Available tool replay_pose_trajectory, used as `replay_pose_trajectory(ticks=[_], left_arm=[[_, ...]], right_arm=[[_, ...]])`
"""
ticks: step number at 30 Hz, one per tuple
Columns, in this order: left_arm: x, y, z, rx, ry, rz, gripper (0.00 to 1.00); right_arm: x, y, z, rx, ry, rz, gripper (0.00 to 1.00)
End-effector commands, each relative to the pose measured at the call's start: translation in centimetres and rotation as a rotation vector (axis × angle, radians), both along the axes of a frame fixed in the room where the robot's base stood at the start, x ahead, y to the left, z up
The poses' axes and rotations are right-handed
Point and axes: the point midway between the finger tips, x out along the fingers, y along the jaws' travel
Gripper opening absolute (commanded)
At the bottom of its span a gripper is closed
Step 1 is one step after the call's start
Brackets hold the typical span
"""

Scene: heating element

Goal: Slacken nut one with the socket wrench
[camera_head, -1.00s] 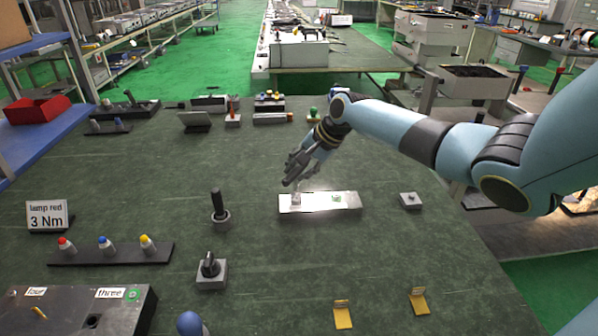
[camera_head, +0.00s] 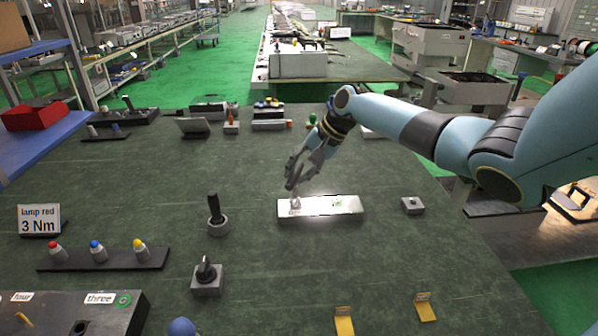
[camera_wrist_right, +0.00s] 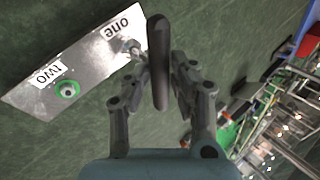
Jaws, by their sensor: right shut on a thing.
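A silver metal plate (camera_head: 320,207) lies on the dark green table; the right wrist view shows it with the labels "one" (camera_wrist_right: 122,27) and "two" (camera_wrist_right: 47,75). My right gripper (camera_head: 292,182) is above the plate's left end in the head view. In the right wrist view its fingers (camera_wrist_right: 160,85) are shut on a long dark handle (camera_wrist_right: 158,50), which I take to be the socket wrench. A small metallic piece (camera_wrist_right: 136,49) shows beside the label "one"; I cannot tell nut from socket there. Nut two (camera_wrist_right: 68,90) has a green ring around it. My left gripper is not in view.
A small grey block (camera_head: 412,205) lies right of the plate. A black-handled tool (camera_head: 215,210) stands to its left, with a black knob on a grey base (camera_head: 207,277) in front. Two yellow pieces (camera_head: 344,321) (camera_head: 425,307) lie at the front. Bare table surrounds the plate.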

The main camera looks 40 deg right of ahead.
Motion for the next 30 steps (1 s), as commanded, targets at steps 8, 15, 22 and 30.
replay_pose_trajectory(ticks=[8, 15, 22, 30], left_arm=[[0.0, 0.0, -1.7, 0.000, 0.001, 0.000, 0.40], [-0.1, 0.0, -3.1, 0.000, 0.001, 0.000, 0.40], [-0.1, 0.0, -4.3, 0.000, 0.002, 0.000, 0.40], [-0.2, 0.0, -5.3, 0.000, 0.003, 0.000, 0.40]], right_arm=[[0.1, -0.1, -0.3, 0.000, 0.000, 0.093, 0.00], [0.2, -0.2, -0.2, -0.002, -0.001, 0.181, 0.00], [0.2, -0.3, -0.3, 0.000, 0.000, 0.261, 0.00], [0.3, -0.3, -0.1, 0.000, 0.000, 0.336, 0.00]])
